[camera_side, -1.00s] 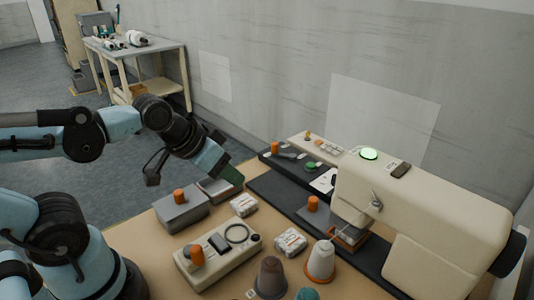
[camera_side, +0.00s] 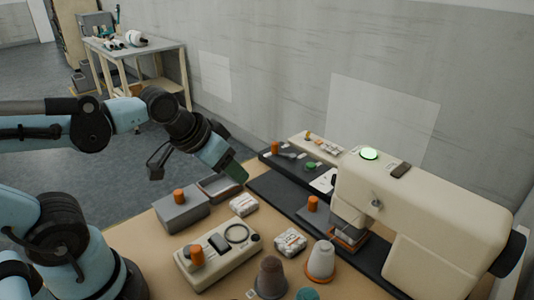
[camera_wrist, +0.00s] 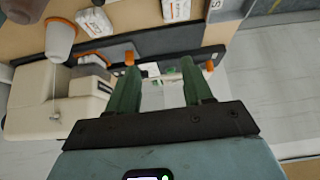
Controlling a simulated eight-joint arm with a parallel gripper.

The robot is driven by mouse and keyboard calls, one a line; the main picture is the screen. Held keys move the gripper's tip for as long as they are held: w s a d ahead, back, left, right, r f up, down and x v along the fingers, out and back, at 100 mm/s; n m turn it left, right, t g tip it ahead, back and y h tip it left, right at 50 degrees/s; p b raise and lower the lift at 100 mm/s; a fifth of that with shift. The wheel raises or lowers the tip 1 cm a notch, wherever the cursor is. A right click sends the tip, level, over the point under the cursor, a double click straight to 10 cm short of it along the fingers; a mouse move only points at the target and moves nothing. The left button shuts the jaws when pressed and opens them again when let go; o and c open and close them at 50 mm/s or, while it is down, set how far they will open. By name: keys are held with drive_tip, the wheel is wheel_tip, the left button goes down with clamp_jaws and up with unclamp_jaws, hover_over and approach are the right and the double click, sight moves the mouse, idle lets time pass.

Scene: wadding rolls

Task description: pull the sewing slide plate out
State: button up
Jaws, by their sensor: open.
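The cream sewing machine (camera_side: 430,205) stands at the right, with a dark bed strip (camera_side: 275,195) along its front. A grey plate with an orange knob (camera_side: 313,202) lies near the needle area; I take it as the slide plate, but cannot be sure. Another orange knob (camera_side: 275,147) sits on a dark piece at the machine's left end. My gripper (camera_side: 237,173) is above the table, left of the machine and apart from it. In the wrist view my gripper (camera_wrist: 158,75) has its green fingers apart, with nothing clearly held; orange knobs show near both fingertips.
A grey box with an orange knob (camera_side: 181,212) and an open tray (camera_side: 218,188) stand below my gripper. A cream control box (camera_side: 217,252), wrapped white rolls (camera_side: 290,242) and thread cones (camera_side: 320,262) fill the table front. A wall stands behind the machine.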

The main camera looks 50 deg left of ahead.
drive_tip(key=w+d+r+g, duration=0.2)
drive_tip(key=w+r, duration=0.1)
drive_tip(key=w, duration=0.2)
drive_tip(key=n+g, duration=0.2)
drive_tip(key=g, duration=0.3)
hover_over(314, 199)
wheel_tip(314, 199, down, 4)
drive_tip(key=r, duration=0.1)
wheel_tip(314, 199, down, 12)
drive_tip(key=shift+r, duration=0.1)
clamp_jaws()
